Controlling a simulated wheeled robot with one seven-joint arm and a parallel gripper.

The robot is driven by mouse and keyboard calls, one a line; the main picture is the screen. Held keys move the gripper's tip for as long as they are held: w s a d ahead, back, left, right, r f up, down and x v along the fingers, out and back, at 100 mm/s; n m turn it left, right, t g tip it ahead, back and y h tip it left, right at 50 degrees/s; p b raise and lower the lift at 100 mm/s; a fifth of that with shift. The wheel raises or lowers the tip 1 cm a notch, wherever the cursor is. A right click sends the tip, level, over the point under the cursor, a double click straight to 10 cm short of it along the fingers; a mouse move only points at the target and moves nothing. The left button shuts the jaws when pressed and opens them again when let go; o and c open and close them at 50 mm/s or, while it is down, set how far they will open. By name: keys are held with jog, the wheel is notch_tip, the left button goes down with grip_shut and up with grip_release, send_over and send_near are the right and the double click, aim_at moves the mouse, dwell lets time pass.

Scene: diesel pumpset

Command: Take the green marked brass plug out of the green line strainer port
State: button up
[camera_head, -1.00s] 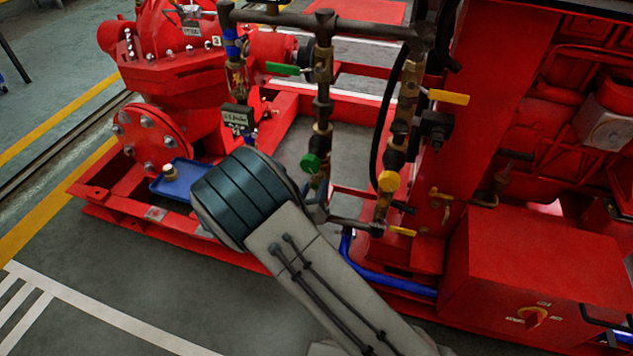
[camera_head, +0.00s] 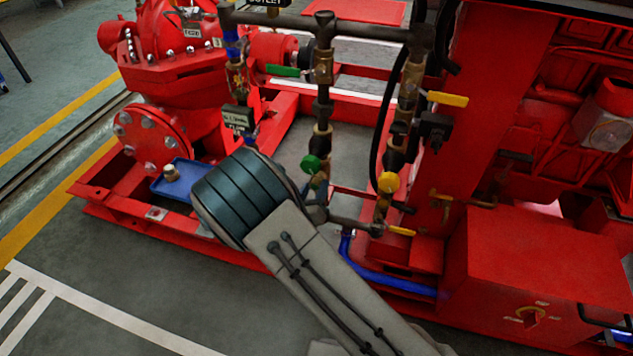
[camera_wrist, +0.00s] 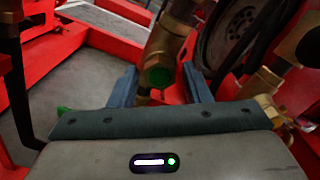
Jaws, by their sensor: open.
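The green marked plug (camera_wrist: 159,76) shows its green round face in the wrist view, at the lower end of the brass strainer body (camera_wrist: 170,42). In the head view the green plug (camera_head: 310,163) sits low on the left vertical pipe. My gripper (camera_wrist: 160,72) is open. In the wrist view its two blue-grey fingers stand left and right of the plug with gaps on both sides; I cannot tell how far their tips reach in depth. In the head view my arm's wrist hides most of the gripper.
A yellow marked port (camera_head: 388,181) is on the pipe to the right. A blue tray (camera_head: 157,187) with a brass-coloured piece (camera_head: 171,173) lies on the red base frame at left. A brass fitting (camera_wrist: 268,80) is close to the right finger.

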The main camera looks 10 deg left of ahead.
jog(key=c, duration=0.9)
jog(key=n, duration=0.4)
jog(key=shift+n, duration=0.4)
jog(key=n, duration=1.9)
